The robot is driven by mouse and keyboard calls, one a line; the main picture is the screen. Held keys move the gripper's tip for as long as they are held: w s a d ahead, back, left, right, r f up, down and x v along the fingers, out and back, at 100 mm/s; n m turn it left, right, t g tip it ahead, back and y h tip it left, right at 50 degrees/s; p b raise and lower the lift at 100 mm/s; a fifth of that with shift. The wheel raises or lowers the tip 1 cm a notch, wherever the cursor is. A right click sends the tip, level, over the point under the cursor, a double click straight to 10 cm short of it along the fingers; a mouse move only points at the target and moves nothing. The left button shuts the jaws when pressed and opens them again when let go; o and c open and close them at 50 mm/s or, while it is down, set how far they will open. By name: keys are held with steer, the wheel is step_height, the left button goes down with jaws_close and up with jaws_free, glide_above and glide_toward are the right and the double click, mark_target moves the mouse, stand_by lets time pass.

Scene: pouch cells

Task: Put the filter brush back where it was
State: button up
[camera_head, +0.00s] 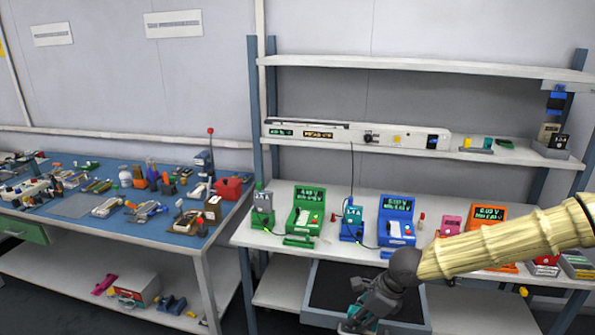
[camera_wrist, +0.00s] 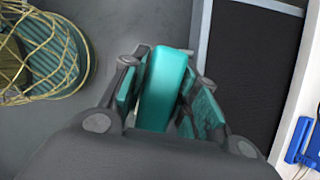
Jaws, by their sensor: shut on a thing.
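My gripper (camera_head: 366,308) is low in front of the workbench, beside the dark open drawer (camera_head: 345,285). In the wrist view my gripper (camera_wrist: 170,70) is shut on a smooth teal block-shaped thing, taken as the filter brush (camera_wrist: 163,88). It lies between the two fingers, which have teal pads of nearly the same colour. No bristles show, and its lower end is hidden by the gripper body. In the head view I cannot tell it apart from the teal fingers.
The drawer's pale rim (camera_wrist: 202,35) is close on the right. The bench (camera_head: 335,237) holds several coloured testers. A cluttered blue-topped table (camera_head: 125,230) stands at left.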

steer(key=n, duration=0.2)
steer(key=f+n+g, duration=0.1)
steer(key=s+f+n+g, duration=0.1)
steer(key=n, duration=0.1)
steer(key=shift+d+n, duration=0.15)
steer(key=shift+n, duration=0.15)
steer(key=n, duration=0.2)
steer(key=f+n+g, duration=0.1)
steer(key=n, duration=0.1)
steer(key=s+f+n+g, duration=0.1)
steer(key=n, duration=0.1)
steer(key=shift+d+h, duration=0.15)
steer(key=shift+h, duration=0.15)
step_height(320, 180, down, 12)
steer(key=s+d+n+g+h+b, duration=0.1)
steer(key=s+n+g+h+b, duration=0.1)
steer(key=n+b, duration=0.6)
steer(key=n+h, duration=0.1)
steer(key=n, duration=0.2)
steer(key=shift+s+h, duration=0.2)
steer(key=shift+h, duration=0.1)
